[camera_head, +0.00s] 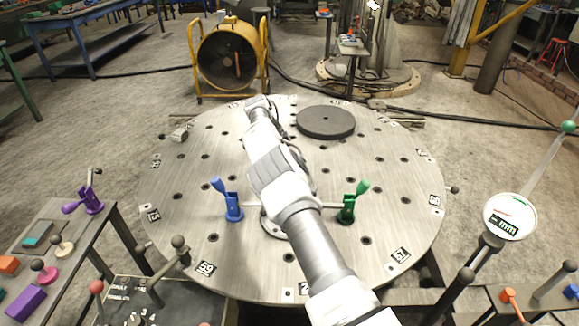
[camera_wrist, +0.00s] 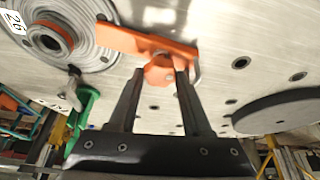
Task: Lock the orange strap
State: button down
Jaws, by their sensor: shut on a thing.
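The orange strap (camera_wrist: 130,38) is a flat orange bar with a lobed orange knob (camera_wrist: 158,75) near its right end in the wrist view. It lies against the round metal table, beside a ringed grey disc with an orange ring (camera_wrist: 52,38). My gripper (camera_wrist: 160,80) has its two dark fingers on either side of the knob, shut on it. The far side of the knob and the contact faces are partly hidden. In the head view my white arm reaches across the table and covers the strap.
On the round table (camera_head: 300,270) stand a blue toggle clamp (camera_head: 233,207) and a green one (camera_head: 348,205), either side of my arm. A dark round plate (camera_head: 325,122) lies near the far edge. A dial gauge (camera_head: 509,216) rises at right. A yellow fan (camera_head: 228,57) stands behind.

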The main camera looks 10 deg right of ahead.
jog(key=c, duration=0.6)
grip_release()
jog(key=p+v, duration=1.1)
jog(key=v, duration=0.1)
jog(key=shift+s+p, duration=0.1)
jog(key=shift+p, duration=0.2)
